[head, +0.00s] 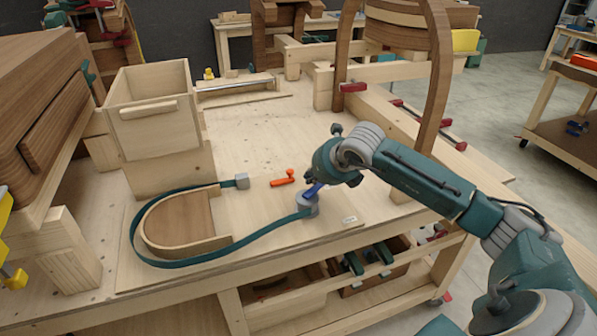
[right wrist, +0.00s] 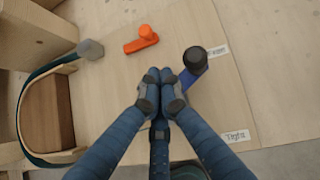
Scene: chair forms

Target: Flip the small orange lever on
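The small orange lever (head: 283,179) lies on the wooden workbench board, left of my right gripper in the head view. In the right wrist view, the orange lever (right wrist: 142,40) has a flat bar and a raised round knob, beyond my fingertips. My right gripper (head: 311,181) points down over the board. In the right wrist view, its fingertips (right wrist: 160,84) are together with nothing seen between them. A blue lever (right wrist: 188,76) with a dark knob is just right of the fingertips; whether they touch it I cannot tell. My left gripper is out of view.
A teal strap (head: 180,262) curves around a U-shaped wooden form (head: 182,222) and ends at a grey block near the orange lever. A wooden box (head: 152,108) stands behind left. Labels (right wrist: 237,136) lie by the blue lever. The board behind the orange lever is clear.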

